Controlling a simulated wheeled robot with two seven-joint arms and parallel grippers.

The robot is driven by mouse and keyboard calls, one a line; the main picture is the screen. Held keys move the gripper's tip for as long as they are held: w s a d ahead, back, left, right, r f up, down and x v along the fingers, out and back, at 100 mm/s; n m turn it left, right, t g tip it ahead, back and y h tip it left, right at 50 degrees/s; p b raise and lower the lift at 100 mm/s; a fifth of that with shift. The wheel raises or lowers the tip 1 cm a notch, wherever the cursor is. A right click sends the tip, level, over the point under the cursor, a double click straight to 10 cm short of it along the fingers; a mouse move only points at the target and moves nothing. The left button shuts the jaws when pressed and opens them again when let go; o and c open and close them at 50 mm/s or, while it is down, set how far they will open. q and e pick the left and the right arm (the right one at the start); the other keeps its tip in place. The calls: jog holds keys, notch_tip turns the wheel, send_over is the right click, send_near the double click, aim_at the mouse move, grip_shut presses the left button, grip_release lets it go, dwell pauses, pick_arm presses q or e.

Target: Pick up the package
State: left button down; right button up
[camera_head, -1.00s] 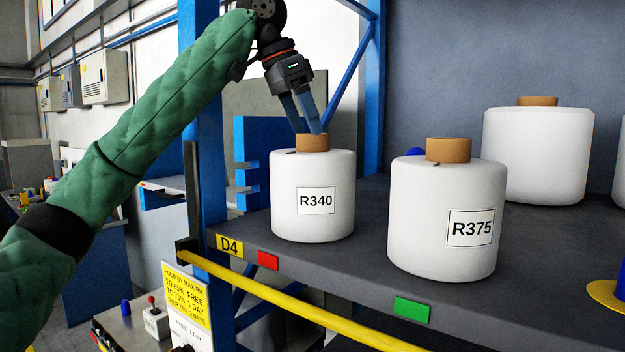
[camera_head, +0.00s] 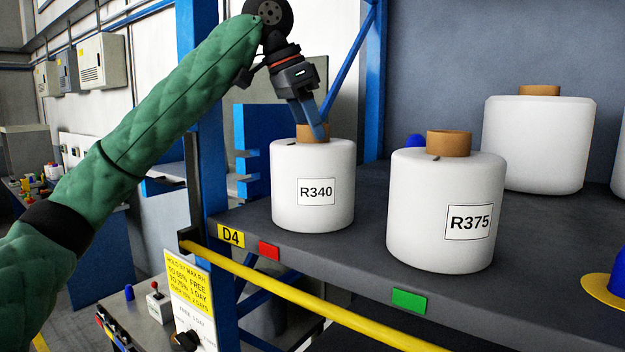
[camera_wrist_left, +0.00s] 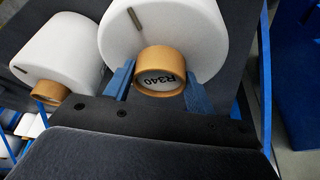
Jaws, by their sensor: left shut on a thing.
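The package labelled R340 is a white yarn bobbin (camera_head: 312,215) with a brown cardboard core (camera_head: 306,131), standing upright on the dark shelf. My left gripper (camera_head: 318,132) comes down from above, and its blue fingers are shut on the core. In the left wrist view, the core end (camera_wrist_left: 160,72) marked R340 sits between the two blue fingers (camera_wrist_left: 160,88), with the white yarn (camera_wrist_left: 185,25) behind it. My right gripper is in neither view.
A bobbin labelled R375 (camera_head: 445,240) stands close to the right, and another white bobbin (camera_head: 540,145) is behind it. A yellow rail (camera_head: 300,297) runs along the shelf (camera_head: 350,262) front. A blue post (camera_head: 197,100) rises left of R340. A blue and yellow object (camera_head: 612,290) sits at far right.

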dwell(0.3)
